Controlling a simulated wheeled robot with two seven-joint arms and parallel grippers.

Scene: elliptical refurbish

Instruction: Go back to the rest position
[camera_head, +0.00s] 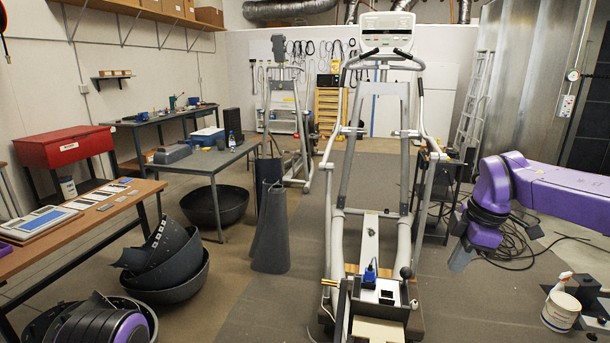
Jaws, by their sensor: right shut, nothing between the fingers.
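My right arm, purple and black, comes in from the right edge. Its gripper (460,258) hangs down below the black wrist, in front of the floor and to the right of the elliptical trainer. The grey fingers are small in the picture; they are shut, with no object between them. The elliptical trainer (404,140) stands upright in the middle, with a white console on top. Purple and black parts of my left arm show at the bottom left corner, but its gripper is not in view.
An open box (380,311) with a blue item sits at the trainer's base. A white tub (561,311) and spray bottle stand at the lower right. Black cables (510,252) lie on the floor behind my right arm. A wooden table (95,215) and black bowls are at left.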

